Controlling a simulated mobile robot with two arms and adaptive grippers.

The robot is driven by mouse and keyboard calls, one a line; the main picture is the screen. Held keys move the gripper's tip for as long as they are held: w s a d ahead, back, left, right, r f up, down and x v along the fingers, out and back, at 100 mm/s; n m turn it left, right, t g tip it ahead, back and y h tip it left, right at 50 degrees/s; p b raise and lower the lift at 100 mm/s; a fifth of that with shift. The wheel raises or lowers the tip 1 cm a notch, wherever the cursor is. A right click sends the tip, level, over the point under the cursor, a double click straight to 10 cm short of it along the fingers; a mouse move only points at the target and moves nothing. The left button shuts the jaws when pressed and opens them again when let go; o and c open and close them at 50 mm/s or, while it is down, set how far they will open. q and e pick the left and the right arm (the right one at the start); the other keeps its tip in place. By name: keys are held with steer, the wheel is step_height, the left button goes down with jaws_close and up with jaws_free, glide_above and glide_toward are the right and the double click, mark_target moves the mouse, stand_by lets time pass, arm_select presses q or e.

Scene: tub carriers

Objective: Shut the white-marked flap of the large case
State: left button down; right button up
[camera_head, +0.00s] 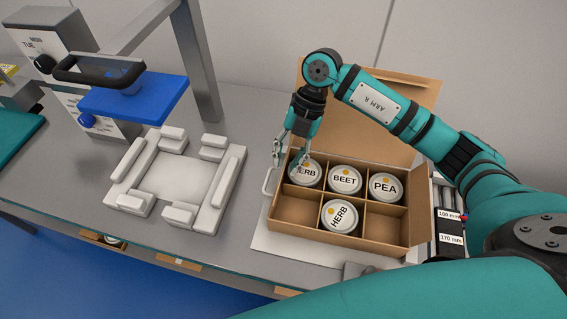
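The large case (338,240) is an open cardboard box with dividers, on the right of the bench. Tubs marked HERB (307,174), BEET (345,180) and PEA (384,187) fill its back row. Another HERB tub (339,216) stands in the front middle compartment; the front corner compartments are empty. A cardboard flap (385,146) stands raised at the back, partly hidden by my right arm. I see no white mark on it. My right gripper (285,168) points down, fingers apart, at the case's back left corner, beside the back HERB tub; contact is unclear. My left gripper is out of view.
A white fixture with raised blocks (175,178) lies left of the case. Behind it is a blue press plate (133,97) with a black handle, near a grey post (197,60). Marked gauge blocks (450,240) sit close to the case's right side.

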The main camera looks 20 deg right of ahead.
steer(key=shift+x, duration=1.45)
steer(key=shift+c, duration=0.3)
jaws_close()
